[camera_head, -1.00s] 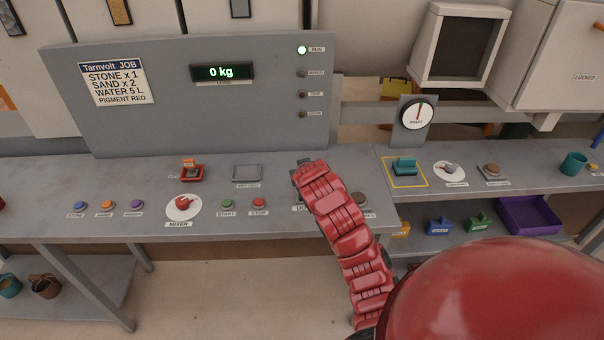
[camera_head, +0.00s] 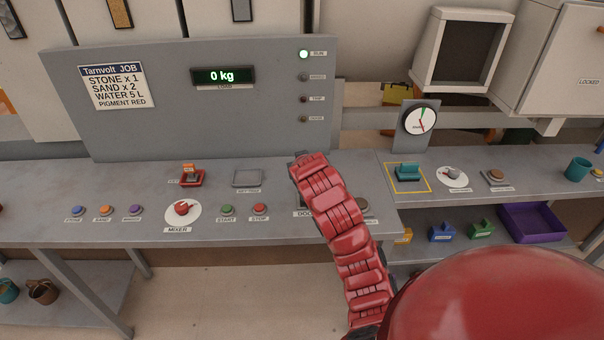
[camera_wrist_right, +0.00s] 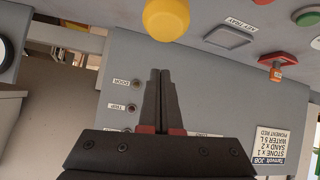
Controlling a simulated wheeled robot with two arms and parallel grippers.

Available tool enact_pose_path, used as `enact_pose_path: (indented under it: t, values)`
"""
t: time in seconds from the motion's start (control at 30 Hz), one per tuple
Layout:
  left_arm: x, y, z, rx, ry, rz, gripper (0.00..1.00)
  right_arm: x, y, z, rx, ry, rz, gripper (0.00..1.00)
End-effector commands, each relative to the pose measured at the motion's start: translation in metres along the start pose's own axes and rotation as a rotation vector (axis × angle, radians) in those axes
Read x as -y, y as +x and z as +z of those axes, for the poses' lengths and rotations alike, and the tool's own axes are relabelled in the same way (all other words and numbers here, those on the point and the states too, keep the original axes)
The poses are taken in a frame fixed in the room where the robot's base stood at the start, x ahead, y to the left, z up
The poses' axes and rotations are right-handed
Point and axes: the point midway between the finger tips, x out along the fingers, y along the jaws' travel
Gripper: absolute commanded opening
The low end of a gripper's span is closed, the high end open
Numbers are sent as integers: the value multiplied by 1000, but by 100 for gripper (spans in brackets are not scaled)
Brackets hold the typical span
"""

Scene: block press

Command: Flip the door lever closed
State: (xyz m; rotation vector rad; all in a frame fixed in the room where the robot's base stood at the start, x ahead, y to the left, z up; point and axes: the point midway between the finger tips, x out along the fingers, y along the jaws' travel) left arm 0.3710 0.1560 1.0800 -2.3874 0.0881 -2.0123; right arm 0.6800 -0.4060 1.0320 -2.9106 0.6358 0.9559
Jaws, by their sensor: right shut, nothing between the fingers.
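A round yellow knob (camera_wrist_right: 166,18) shows at the top of the right wrist view, just beyond my fingertips. It looks like a lever's ball end, but its shaft is out of frame. My right gripper (camera_wrist_right: 158,72) is shut and empty, pointing toward the knob with a small visible gap. In the head view my red right arm covers the place behind the partly visible DOOR label (camera_head: 304,213), so the lever and its angle are hidden. My left gripper is in neither current view.
The control panel (camera_head: 150,130) stands behind the bench. A mixer knob (camera_head: 182,209), start button (camera_head: 227,209) and stop button (camera_head: 260,208) lie left of my arm. A round gauge (camera_head: 420,120) and teal switch (camera_head: 407,172) are to the right.

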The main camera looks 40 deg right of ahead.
Motion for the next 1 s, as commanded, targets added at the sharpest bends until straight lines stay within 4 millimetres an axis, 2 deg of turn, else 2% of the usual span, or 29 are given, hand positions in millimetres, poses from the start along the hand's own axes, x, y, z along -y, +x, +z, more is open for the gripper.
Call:
enact_pose_path:
  t: [0.37,0.43,0.63,1.0]
  values:
    - [-1,-21,3,0,0,0,50,-1,-63,0,-4,1,0,0]
    - [0,-1,0,1,0,0,50,0,-77,-9,-1,-2,-3,0]
    - [1,12,-2,0,0,0,50,-1,-88,-4,3,0,-1,0]
    - [1,12,-2,0,0,0,50,-1,-89,-3,1,0,0,0]
